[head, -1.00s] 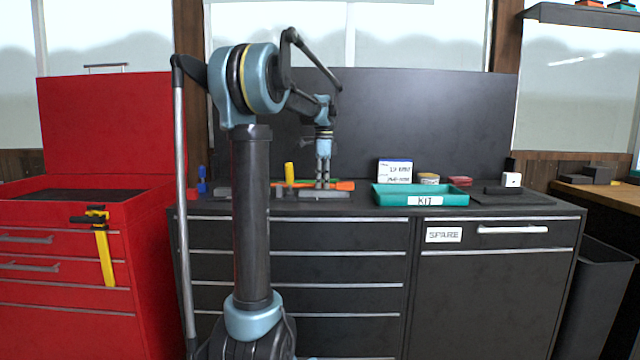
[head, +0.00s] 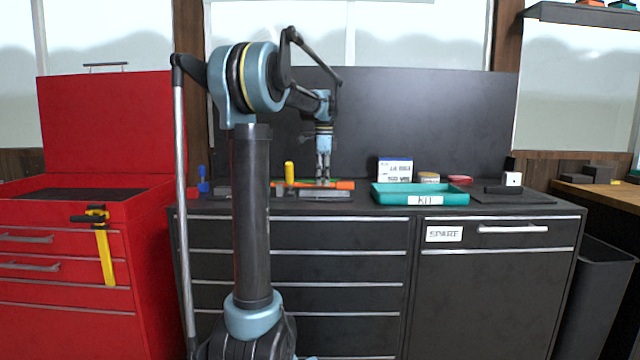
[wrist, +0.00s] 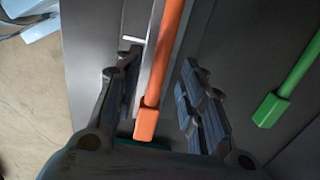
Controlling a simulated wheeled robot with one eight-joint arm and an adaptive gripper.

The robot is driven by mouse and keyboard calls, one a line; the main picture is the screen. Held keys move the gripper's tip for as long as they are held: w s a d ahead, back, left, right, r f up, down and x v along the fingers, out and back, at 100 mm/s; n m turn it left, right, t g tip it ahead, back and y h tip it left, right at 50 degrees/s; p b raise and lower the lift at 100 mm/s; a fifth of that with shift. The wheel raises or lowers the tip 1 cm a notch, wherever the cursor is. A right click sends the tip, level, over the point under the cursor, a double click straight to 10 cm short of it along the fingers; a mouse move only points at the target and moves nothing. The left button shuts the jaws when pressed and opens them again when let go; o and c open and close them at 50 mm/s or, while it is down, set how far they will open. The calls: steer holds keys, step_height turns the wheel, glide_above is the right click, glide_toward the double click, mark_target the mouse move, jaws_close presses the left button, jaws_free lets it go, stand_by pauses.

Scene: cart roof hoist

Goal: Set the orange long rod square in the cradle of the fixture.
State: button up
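The orange long rod (wrist: 170,50) runs lengthwise between the two fingers of my gripper (wrist: 160,98) in the wrist view, with clear gaps on both sides. Its thicker end block points toward the palm. In the head view the rod (head: 344,185) lies level on the dark bench top, at a low grey block that looks like the fixture (head: 325,193). A pale metal edge runs close along the rod's left side in the wrist view. I cannot tell how deep the rod sits in the cradle. My gripper (head: 323,182) points straight down over it.
A green rod (wrist: 290,80) lies to the right in the wrist view. A yellow upright handle (head: 289,172) and a blue clamp-like tool (head: 202,183) stand to the left. A teal kit tray (head: 420,195) and a white box (head: 395,170) are to the right.

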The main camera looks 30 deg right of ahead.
step_height(320, 180, up, 11)
steer(key=shift+f, duration=0.2)
stand_by(0.3)
